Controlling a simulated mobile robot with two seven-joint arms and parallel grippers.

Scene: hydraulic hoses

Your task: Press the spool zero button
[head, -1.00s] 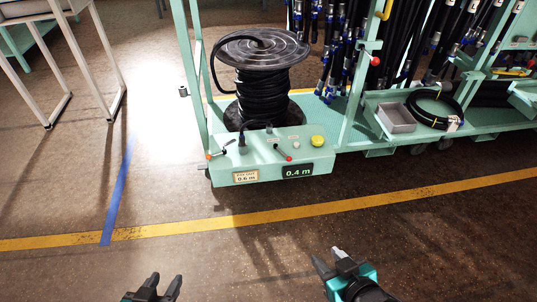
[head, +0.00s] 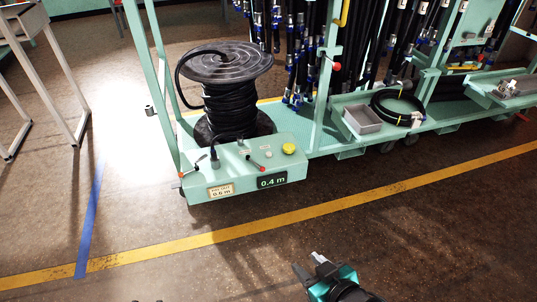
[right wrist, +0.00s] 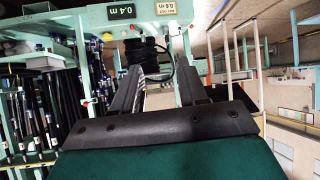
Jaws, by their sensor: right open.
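A round yellow button (head: 289,148) sits on top of the mint-green control box (head: 240,172) in front of the hose spool (head: 228,65). I cannot read a label by it. The box's front carries a dark display (head: 272,181) reading 0.4 m and a pale plate (head: 221,191) reading 0.6 m. My right gripper (head: 309,268) is open and empty, low in the head view, well apart from the box. In the right wrist view its fingers (right wrist: 158,85) are spread, with the box (right wrist: 185,10) beyond them, upside down. My left gripper is out of view.
A red-knobbed lever (head: 259,165) and another lever (head: 203,161) stand on the box. A cart upright (head: 322,85) rises right of the box. A grey tray (head: 361,120) and coiled hose (head: 398,105) lie farther right. The floor before the cart is clear.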

